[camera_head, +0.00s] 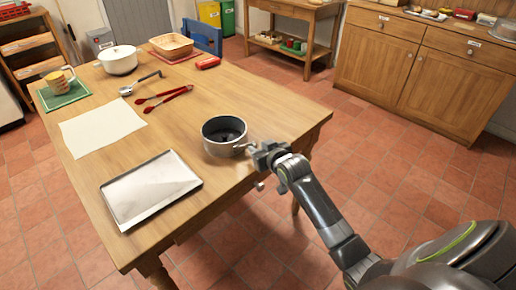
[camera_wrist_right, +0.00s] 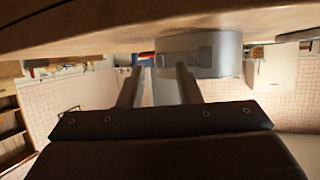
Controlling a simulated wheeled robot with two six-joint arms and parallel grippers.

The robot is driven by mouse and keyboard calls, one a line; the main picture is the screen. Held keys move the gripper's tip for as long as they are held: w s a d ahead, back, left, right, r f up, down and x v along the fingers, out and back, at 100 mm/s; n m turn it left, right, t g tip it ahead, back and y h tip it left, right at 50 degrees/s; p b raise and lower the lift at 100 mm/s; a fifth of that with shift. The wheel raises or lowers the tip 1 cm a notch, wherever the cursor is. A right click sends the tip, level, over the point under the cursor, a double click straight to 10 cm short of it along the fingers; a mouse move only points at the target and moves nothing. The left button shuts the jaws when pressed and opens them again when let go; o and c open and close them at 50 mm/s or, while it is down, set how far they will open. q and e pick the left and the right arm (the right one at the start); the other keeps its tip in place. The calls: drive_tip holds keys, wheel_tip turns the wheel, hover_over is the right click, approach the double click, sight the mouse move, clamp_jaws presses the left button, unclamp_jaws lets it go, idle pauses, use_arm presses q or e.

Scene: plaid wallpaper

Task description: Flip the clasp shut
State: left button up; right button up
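A grey metal pot (camera_head: 224,137) with a dark inside stands open-topped near the right edge of the wooden table. My right gripper (camera_head: 265,155) is close beside its right side; contact cannot be told. The wrist view appears upside down, with the tabletop along its top. There the pot (camera_wrist_right: 215,55) shows behind the fingertips, with a bracket-like shape on its wall. I cannot make out a clasp for certain in either view. My left gripper is not in view.
Open floor lies to the right.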

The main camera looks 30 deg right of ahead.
drive_tip(key=shift+w+f, duration=0.2)
drive_tip(key=shift+w, duration=0.3)
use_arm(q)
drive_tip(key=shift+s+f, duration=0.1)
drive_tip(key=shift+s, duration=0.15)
use_arm(e)
drive_tip(key=shift+w, duration=0.1)
clamp_jaws()
